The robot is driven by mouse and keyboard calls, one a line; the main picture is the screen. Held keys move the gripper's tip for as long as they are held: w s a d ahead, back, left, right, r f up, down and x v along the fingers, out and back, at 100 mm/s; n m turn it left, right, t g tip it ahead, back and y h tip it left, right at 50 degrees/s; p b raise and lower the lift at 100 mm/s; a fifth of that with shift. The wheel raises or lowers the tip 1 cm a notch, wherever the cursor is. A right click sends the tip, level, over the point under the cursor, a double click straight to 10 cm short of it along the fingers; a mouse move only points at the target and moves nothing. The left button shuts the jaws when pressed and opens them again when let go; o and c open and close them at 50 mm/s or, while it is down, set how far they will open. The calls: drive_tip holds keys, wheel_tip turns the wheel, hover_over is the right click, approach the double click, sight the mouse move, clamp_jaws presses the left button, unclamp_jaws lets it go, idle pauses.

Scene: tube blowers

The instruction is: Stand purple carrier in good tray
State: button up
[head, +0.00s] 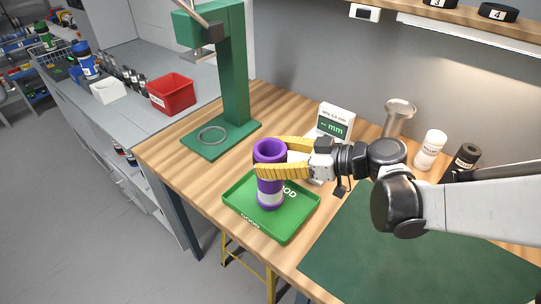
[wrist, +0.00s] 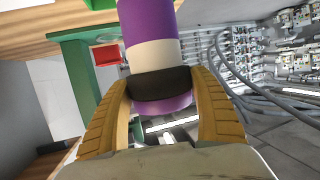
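The purple carrier (head: 268,153) is an upright, open-topped tube with a pale band near its lower end. In the head view it is over the green good tray (head: 243,215), inside its rim; I cannot tell whether its base touches the tray floor. My gripper (head: 270,158) reaches in from the right, with one yellow finger in front of the carrier and one behind. In the wrist view the carrier (wrist: 150,22) is between the two fingers (wrist: 163,88), which appear to press on its sides. The front finger hides part of the carrier.
A green stand (head: 234,70) with a ring on its base is behind the tray. A gauge with a "mm" display (head: 334,122) stands behind my gripper, with a metal funnel-shaped cup (head: 398,116) and bottles to the right. A dark green mat (head: 350,245) lies at the front right.

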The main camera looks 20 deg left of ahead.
drive_tip(key=o, duration=0.3)
drive_tip(key=shift+r, duration=0.2)
drive_tip(key=s+d+m+t+h+p, duration=0.1)
drive_tip(key=d+m+h, duration=0.4)
drive_tip(key=d, duration=0.8)
drive_tip(key=s+d+r+m+t+h+p, duration=0.1)
drive_tip(key=s+d+m+t+h, duration=0.2)
drive_tip(key=d+m, duration=0.4)
drive_tip(key=s+d+m+t+h+p, duration=0.1)
drive_tip(key=s+d+m+t+h, duration=0.2)
drive_tip(key=d, duration=1.5)
drive_tip(key=s+m+h, duration=0.2)
drive_tip(key=h, duration=0.1)
drive_tip(key=shift+s+d+r+m+h, duration=0.15)
drive_tip(key=shift+d+r+m+h, duration=0.15)
drive_tip(key=shift+d+m, duration=0.1)
drive_tip(key=shift+a, duration=0.1)
